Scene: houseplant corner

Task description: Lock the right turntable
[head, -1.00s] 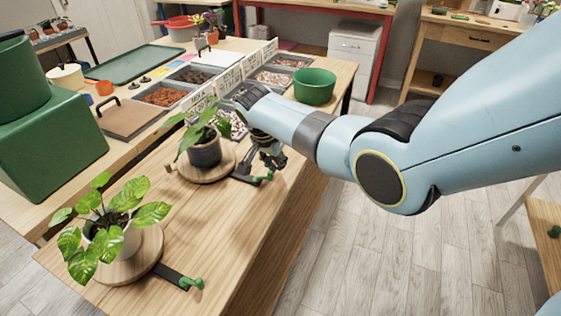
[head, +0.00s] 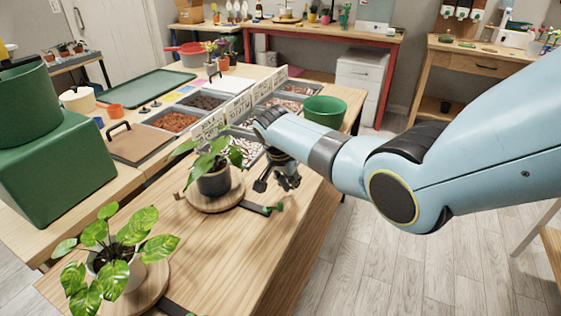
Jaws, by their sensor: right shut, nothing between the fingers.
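The right turntable (head: 216,204) is a round wooden disc on the bench, bearing a leafy plant in a dark grey pot (head: 214,181). A dark flat bar at its right front ends in a green lever knob (head: 276,208). My right gripper (head: 289,184) is shut and empty, just above and beyond this knob, apart from it in the picture. Its height over the bench is hard to tell. The left turntable (head: 152,287), with a variegated plant (head: 112,262), is nearer; its bar is cut by the lower edge. My left gripper is out of view.
A small dark spade-shaped piece (head: 261,185) shows beside my gripper. Trays of bark and pebbles with label cards (head: 238,108) and a green bowl (head: 325,111) stand behind. A green box (head: 55,165) is at left. The bench front between the turntables is clear.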

